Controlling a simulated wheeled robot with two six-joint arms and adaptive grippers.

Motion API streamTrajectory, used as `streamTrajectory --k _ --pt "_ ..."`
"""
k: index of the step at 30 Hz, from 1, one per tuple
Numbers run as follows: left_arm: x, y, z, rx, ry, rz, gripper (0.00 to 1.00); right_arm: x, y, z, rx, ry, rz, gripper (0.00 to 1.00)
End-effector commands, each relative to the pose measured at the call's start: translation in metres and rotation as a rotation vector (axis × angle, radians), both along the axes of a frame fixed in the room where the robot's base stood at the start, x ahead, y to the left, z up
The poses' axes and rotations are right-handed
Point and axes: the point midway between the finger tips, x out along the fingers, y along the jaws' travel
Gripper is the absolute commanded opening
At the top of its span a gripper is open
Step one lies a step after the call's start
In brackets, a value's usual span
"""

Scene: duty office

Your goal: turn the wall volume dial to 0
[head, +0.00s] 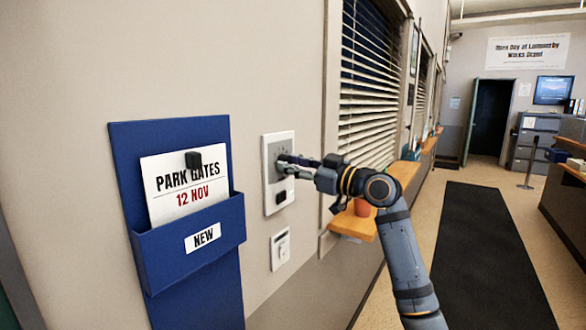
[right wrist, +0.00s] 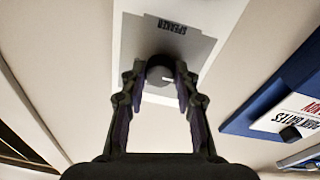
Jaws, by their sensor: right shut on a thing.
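The wall volume dial shows in the right wrist view as a dark round knob (right wrist: 160,72) with a short pale mark on its face. It sits on a pale wall plate (right wrist: 135,35) with a label reading SPEAKER, upside down in that view. In the head view the plate (head: 270,148) is on the wall left of the window, and my gripper hides the dial. My right gripper (head: 284,163) reaches the plate from the right. Its two fingers (right wrist: 160,80) are shut on the dial, one on each side. The scale numbers cannot be read. My left gripper is not in view.
A blue wall holder (head: 190,245) with a PARK GATES card (head: 185,182) hangs left of the plate. A small white switch plate (head: 280,249) is below. A window with blinds (head: 368,85) and a wooden sill (head: 354,223) with an orange pot (head: 363,207) are right.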

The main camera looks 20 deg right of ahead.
Motion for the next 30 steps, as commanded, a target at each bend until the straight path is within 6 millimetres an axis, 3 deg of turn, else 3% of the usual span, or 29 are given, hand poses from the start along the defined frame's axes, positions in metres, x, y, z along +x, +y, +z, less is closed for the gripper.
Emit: streamTrajectory --k 13,14,18,30 --pt "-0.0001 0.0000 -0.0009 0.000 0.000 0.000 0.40 0.0003 0.0002 -0.0019 -0.009 -0.001 0.000 0.00" --pt "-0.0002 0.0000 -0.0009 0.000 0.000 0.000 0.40 0.0003 0.0002 -0.0019 -0.009 -0.001 0.000 0.34" --pt "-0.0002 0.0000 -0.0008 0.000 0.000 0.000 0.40 0.0002 0.0001 -0.0014 -0.009 -0.002 0.001 0.53" --pt "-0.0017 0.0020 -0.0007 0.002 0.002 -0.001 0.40 -0.0066 -0.0072 -0.0020 -0.009 -0.004 -0.004 0.53"
